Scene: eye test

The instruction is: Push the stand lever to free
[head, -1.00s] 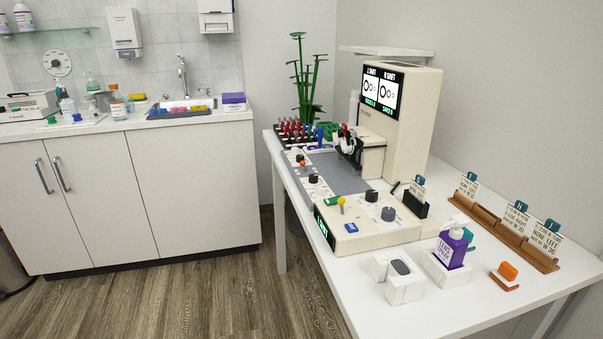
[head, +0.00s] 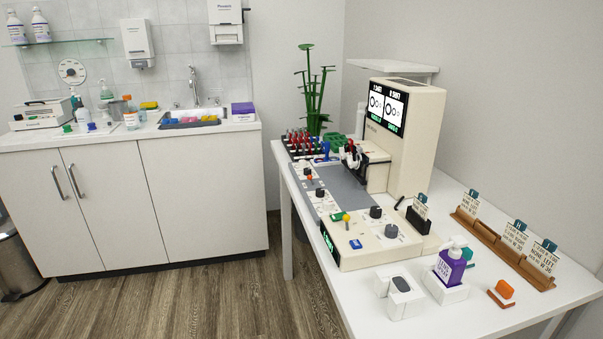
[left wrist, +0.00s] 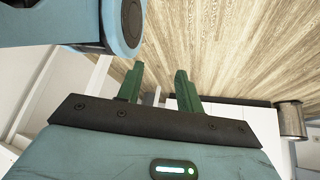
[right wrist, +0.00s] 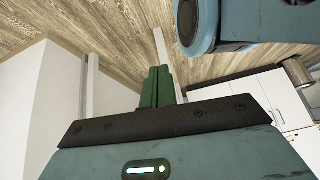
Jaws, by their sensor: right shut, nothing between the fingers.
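No lever can be read as labelled for the stand. A small lever with a yellow knob (head: 346,218) stands on the cream control box (head: 365,262) at the table's front. A smaller orange-knobbed lever (head: 309,178) is on the narrow panel behind it. Whether either is the stand lever, and its setting, I cannot tell. My left gripper (left wrist: 158,82) is open and empty in the left wrist view, above the floor. My right gripper (right wrist: 157,85) is shut and empty in the right wrist view. Neither gripper shows in the head view, and both are away from the levers.
A cabinet with sink (head: 200,200) stands left. Wooden floor (head: 220,300) in front is clear.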

